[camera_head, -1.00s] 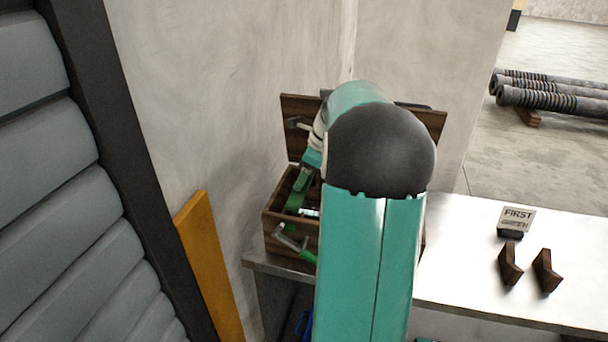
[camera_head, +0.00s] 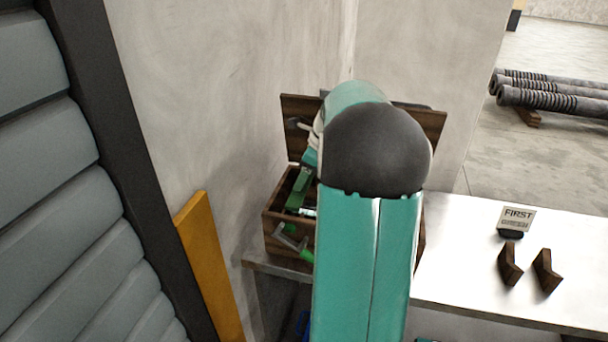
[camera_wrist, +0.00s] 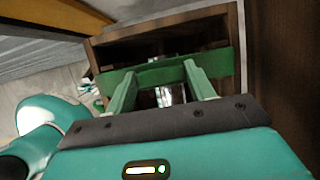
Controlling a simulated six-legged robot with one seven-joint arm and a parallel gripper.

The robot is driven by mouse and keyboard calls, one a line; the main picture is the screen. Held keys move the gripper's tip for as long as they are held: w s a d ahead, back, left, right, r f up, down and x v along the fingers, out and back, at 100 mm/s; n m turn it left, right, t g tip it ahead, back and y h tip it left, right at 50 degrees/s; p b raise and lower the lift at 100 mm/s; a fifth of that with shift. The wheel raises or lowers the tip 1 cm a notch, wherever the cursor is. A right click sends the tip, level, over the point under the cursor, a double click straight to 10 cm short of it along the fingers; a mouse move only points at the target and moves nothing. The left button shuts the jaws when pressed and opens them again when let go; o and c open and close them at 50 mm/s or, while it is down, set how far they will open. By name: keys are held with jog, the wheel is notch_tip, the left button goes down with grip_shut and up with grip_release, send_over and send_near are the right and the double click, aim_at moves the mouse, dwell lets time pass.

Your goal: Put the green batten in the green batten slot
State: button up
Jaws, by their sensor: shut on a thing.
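The green batten (camera_wrist: 223,70) lies crosswise between the fingers of my gripper (camera_wrist: 160,76) in the wrist view, its ends sticking out past both fingers. My gripper is shut on it, at the brown wooden box (camera_wrist: 97,52). In the head view the box (camera_head: 270,237) stands on the left end of the bench, and green parts of my gripper (camera_head: 299,188) show over it. My arm hides much of the box. I cannot make out a green batten slot for certain. Two dark wooden blocks (camera_head: 509,265) (camera_head: 546,271) stand apart on the bench beside a sign reading FIRST (camera_head: 516,219).
A grey metal bench (camera_head: 460,250) runs to the right, mostly clear. A pale wall (camera_head: 220,90) and an upright orange board (camera_head: 208,265) are at the left. A tool with a green grip (camera_head: 293,243) is at the box front. Ribbed pipes (camera_head: 550,95) lie farther back.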

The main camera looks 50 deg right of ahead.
aim_at(306, 185)
jog(key=shift+f, duration=2.4)
jog(key=o, duration=1.1)
jog(key=shift+c, duration=0.2)
jog(key=v, duration=1.3)
jog(key=shift+r, duration=0.35)
jog(key=shift+s+d, duration=0.1)
jog(key=shift+s, duration=0.05)
